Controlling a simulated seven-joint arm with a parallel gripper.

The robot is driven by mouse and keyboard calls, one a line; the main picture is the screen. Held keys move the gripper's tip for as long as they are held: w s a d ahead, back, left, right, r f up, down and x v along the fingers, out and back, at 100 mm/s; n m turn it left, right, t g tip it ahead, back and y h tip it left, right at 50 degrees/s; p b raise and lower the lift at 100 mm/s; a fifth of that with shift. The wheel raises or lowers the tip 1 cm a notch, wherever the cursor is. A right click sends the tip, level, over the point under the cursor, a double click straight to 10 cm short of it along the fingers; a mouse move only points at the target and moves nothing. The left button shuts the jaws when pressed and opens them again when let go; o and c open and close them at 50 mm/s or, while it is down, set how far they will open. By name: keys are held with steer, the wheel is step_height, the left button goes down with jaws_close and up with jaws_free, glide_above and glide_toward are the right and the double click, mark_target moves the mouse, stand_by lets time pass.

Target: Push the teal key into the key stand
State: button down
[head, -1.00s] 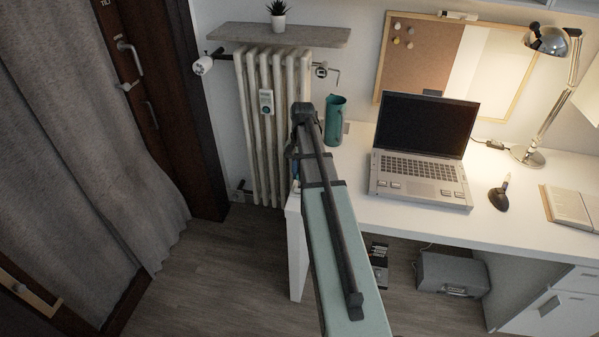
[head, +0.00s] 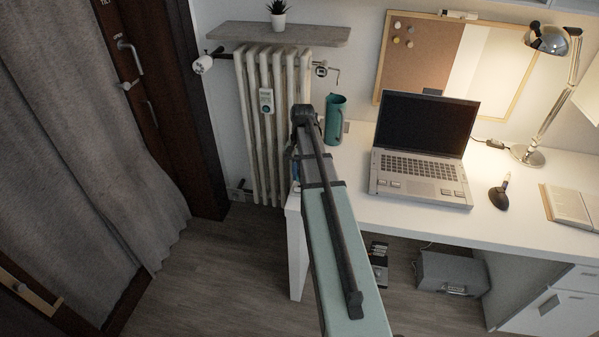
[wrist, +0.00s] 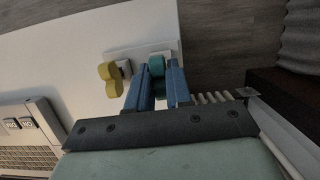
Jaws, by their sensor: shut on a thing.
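In the wrist view, the teal key (wrist: 157,66) is between the blue fingertips of my gripper (wrist: 157,77), which is shut on it. The key stand (wrist: 143,48) is a pale plate with small blocks, near the desk's edge. The teal key's head is right at the stand's right-hand block; its shaft is hidden, so I cannot tell how deep it sits. A yellow key (wrist: 110,80) is at the stand's left-hand block. In the head view my arm hides the stand and both keys, and only a bit of blue finger shows.
A teal jug (head: 335,119) stands on the white desk (head: 420,220) just right of my arm. An open laptop (head: 420,150) is farther right. The radiator (head: 272,120) stands close behind and left of the desk's end. Bare desk surrounds the stand's left side in the wrist view.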

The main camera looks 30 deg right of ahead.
steer(key=shift+f, duration=0.95)
steer(key=c, duration=1)
jaws_free()
steer(key=shift+o, duration=0.2)
steer(key=v, duration=1.3)
steer(key=shift+r, duration=0.35)
steer(key=shift+d, duration=0.1)
